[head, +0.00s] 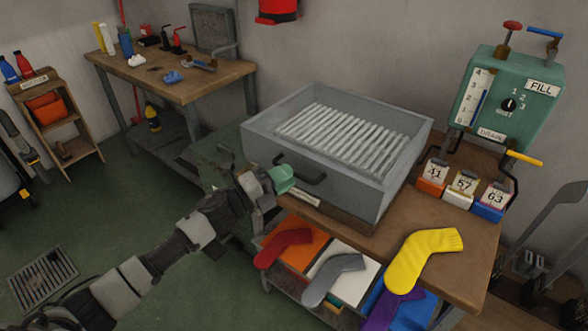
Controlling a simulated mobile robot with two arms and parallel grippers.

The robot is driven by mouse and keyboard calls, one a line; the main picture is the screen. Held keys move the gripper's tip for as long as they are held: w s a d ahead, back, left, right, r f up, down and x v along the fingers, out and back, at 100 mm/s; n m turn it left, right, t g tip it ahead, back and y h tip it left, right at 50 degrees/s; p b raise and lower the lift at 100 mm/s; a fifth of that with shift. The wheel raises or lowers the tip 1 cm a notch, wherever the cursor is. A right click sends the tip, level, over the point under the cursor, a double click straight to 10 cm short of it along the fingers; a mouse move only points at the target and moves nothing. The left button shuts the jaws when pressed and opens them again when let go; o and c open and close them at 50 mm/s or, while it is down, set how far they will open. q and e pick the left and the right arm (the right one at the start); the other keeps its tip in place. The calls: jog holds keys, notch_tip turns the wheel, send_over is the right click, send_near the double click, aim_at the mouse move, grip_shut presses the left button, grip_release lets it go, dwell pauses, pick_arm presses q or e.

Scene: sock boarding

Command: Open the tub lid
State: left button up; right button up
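The tub (342,197) is a grey metal box on the right wooden table, with pale slats (340,135) showing inside its raised rim. A dark bar handle (300,172) is on its front face. I cannot make out a separate lid edge. My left gripper (281,179), with teal fingertips, is in front of the tub's front face, just left of the handle. I cannot tell whether it touches the handle or how far its fingers are apart. My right gripper is out of view.
A teal control box (507,100) stands behind right, above numbered blocks (461,187). A yellow sock (423,258) lies on the table (468,248). Red (282,247) and grey (332,278) socks lie below.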

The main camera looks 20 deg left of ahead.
pick_arm(q)
jog(key=shift+x, duration=1)
jog(key=shift+w+d, duration=0.2)
jog(key=shift+w, duration=0.05)
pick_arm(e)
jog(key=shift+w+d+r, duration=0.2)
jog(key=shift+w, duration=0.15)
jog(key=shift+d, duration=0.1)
pick_arm(q)
grip_shut()
jog(key=shift+r, duration=0.1)
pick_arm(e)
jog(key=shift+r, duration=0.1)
